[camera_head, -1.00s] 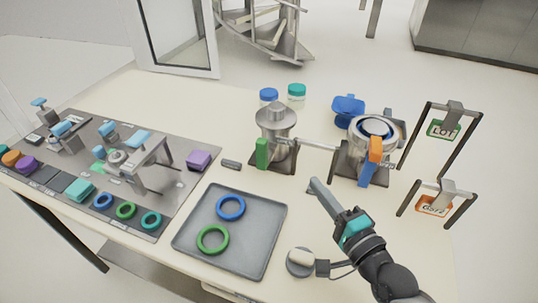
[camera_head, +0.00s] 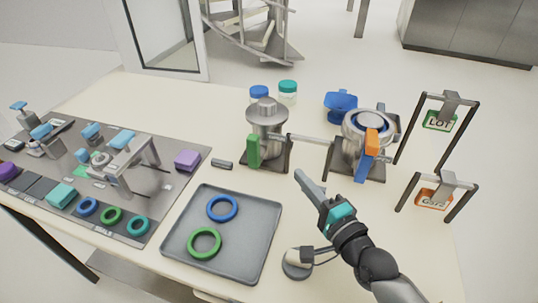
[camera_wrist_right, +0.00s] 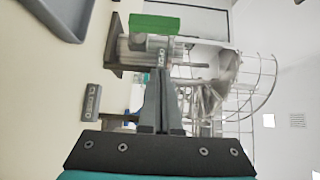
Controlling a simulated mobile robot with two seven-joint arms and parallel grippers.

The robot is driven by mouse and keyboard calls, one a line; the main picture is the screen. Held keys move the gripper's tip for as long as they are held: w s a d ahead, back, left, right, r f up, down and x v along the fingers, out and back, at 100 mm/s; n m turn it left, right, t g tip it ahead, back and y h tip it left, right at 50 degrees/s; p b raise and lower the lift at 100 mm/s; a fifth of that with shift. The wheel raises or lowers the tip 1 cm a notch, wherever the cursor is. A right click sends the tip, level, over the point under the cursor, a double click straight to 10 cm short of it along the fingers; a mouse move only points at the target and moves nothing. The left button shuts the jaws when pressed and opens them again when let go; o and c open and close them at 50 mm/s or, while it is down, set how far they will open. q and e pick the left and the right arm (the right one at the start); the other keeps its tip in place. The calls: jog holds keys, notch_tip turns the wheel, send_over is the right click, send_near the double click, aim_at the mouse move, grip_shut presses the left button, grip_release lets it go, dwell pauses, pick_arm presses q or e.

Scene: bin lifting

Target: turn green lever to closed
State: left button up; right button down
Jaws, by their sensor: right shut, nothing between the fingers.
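The green lever (camera_head: 253,151) stands upright on the front left of the metal vessel (camera_head: 267,127) at the table's middle. My left gripper is out of view.
A second vessel (camera_head: 368,132) with orange and blue handles stands to the right, linked by a pipe (camera_head: 310,139). A grey tray (camera_head: 255,237) with a blue and a green ring lies in front. Two hanging-sign frames (camera_head: 437,121) stand at the right. Bare table lies around my gripper.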

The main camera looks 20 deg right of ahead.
aim_at(256, 148)
jog(key=w+a, duration=0.4)
jog(key=w, duration=0.5)
jog(key=shift+w+a, duration=0.25)
jog(key=shift+a, duration=0.1)
